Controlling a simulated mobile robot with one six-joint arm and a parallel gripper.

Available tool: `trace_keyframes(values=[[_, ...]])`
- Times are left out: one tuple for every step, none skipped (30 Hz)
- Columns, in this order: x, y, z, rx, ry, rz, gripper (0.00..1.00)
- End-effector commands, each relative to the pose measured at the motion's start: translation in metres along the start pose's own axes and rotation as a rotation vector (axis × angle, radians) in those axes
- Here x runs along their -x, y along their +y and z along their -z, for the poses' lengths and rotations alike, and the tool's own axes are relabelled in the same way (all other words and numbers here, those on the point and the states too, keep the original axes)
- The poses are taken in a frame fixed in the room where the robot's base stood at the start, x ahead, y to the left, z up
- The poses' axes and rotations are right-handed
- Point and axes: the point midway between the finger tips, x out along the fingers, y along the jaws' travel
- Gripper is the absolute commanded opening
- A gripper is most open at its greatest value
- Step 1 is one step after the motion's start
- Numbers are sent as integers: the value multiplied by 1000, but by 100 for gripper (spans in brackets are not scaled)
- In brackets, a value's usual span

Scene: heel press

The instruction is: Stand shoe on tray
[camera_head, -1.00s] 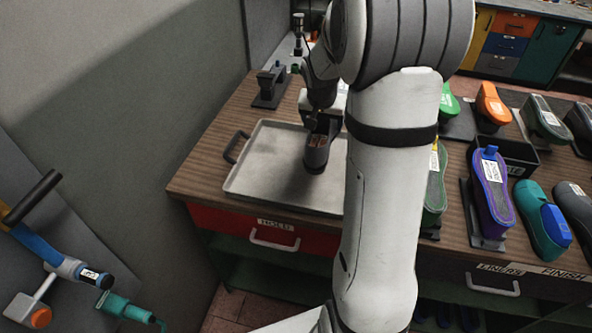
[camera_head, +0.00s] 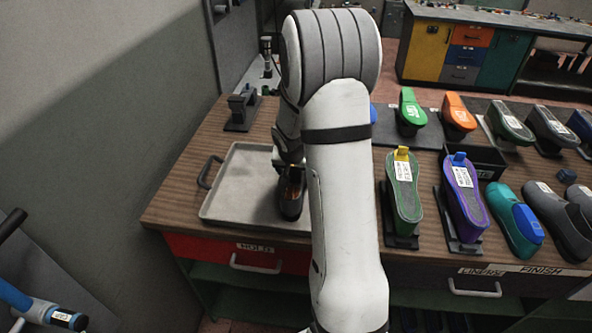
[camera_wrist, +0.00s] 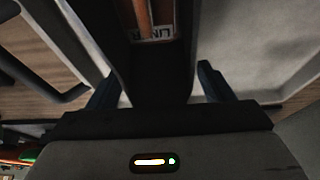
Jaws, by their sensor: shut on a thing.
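A dark shoe (camera_head: 291,203) is held at the right part of the grey tray (camera_head: 232,208). It looks upright or steeply tilted, and I cannot tell whether it touches the tray. My gripper (camera_head: 290,168) is shut on it from above, partly hidden by my arm. In the wrist view the dark shoe (camera_wrist: 122,52) runs between the fingers of my gripper (camera_wrist: 158,88), with an orange-brown strip and a white label on it. The pale tray (camera_wrist: 235,40) shows beyond it. My arm hides the tray's right end.
A black stand (camera_head: 241,108) is behind the tray. To the right, a green shoe form (camera_head: 404,195), a purple one (camera_head: 464,200) and a teal shoe (camera_head: 515,220) stand on the bench among several others. The tray's left part is clear.

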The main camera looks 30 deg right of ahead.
Motion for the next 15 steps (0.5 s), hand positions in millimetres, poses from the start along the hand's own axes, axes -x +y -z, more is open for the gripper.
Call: trace_keyframes(values=[[1, 0, 1, 0, 1, 0, 39], [1, 0, 1, 0, 1, 0, 39], [1, 0, 0, 0, 1, 0, 39], [0, 0, 0, 0, 1, 0, 39], [0, 0, 0, 0, 1, 0, 39], [0, 0, 0, 1, 0, 0, 77], [0, 0, 0, 1, 0, 0, 80], [0, 0, 0, 1, 0, 0, 82], [0, 0, 0, 1, 0, 0, 85], [0, 0, 0, 1, 0, 0, 88], [0, 0, 0, 1, 0, 0, 90], [0, 0, 0, 1, 0, 0, 93], [0, 0, 0, 1, 0, 0, 96], [0, 0, 0, 1, 0, 0, 97], [0, 0, 0, 1, 0, 0, 97]])
